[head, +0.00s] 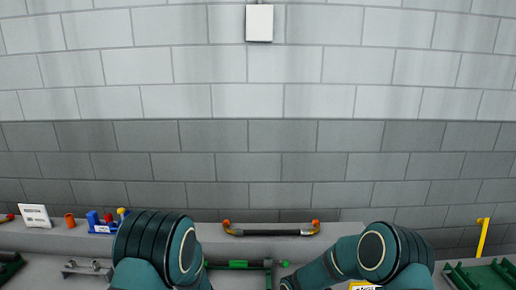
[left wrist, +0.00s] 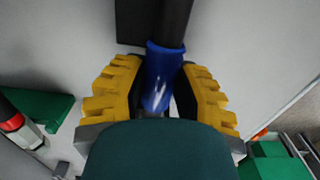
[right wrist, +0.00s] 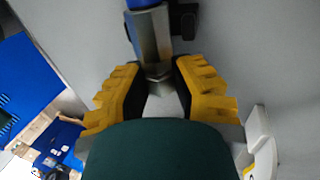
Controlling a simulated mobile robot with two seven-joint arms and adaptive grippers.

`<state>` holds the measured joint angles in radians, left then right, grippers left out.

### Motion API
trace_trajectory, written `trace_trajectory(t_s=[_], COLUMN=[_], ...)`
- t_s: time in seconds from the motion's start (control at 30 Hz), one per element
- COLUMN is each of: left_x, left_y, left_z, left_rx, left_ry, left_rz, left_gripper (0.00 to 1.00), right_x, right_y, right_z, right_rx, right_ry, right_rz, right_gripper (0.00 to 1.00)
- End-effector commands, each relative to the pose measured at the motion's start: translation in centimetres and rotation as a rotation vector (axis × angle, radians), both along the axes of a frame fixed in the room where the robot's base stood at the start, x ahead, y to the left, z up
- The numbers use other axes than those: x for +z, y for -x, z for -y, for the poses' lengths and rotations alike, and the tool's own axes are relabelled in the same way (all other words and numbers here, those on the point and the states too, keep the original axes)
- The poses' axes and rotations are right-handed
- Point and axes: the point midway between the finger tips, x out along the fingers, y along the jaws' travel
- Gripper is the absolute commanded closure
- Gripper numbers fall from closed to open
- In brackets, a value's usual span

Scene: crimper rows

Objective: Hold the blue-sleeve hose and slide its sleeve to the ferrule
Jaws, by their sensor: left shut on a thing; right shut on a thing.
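The blue sleeve (left wrist: 163,75) sits around the black hose (left wrist: 174,22) in the left wrist view. My left gripper (left wrist: 164,92) has its yellow fingers on both sides of the sleeve and is shut on it. In the right wrist view a grey metal ferrule (right wrist: 149,36) with a hex part (right wrist: 158,71) stands between the fingers of my right gripper (right wrist: 158,92), which is shut on it. A blue piece (right wrist: 143,3) shows at the ferrule's upper end, cut by the picture edge. In the head view my arms hide both grippers and this hose.
A black hose with orange ends (head: 270,232) lies along the back ledge. A blue holder (head: 97,223), an orange cup (head: 70,220) and a white card (head: 36,216) stand at left. A yellow post (head: 483,237) and green tray (head: 482,275) are at right. A black block (right wrist: 184,20) is beside the ferrule.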

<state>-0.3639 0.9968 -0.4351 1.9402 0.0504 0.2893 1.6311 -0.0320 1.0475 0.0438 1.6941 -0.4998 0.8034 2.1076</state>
Motion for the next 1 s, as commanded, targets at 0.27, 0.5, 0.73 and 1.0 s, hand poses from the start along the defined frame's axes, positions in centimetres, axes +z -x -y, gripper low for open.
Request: trace_trajectory(t_s=[0.27, 0.5, 0.73, 1.0], left_x=[-0.2, -0.2, -0.2, -0.2], left_y=[0.2, 0.2, 0.2, 0.2], left_z=[-0.8, -1.4, -1.9, -2.2], left_rx=[0.002, 0.002, 0.002, 0.001], left_ry=[-0.002, -0.002, -0.002, -0.002], left_rz=[-0.006, -0.006, -0.006, -0.005], left_gripper=[1.0, 1.0, 1.0, 0.39], right_x=[-0.2, -0.2, -0.2, -0.2], right_y=[0.3, 0.3, 0.3, 0.3], right_z=[0.1, 0.1, 0.1, 0.1], right_rx=[0.0, 0.0, 0.0, 0.0], right_ry=[0.003, 0.003, 0.003, 0.003], right_rz=[-0.008, -0.007, -0.007, -0.007], right_gripper=[1.0, 1.0, 1.0, 1.0])
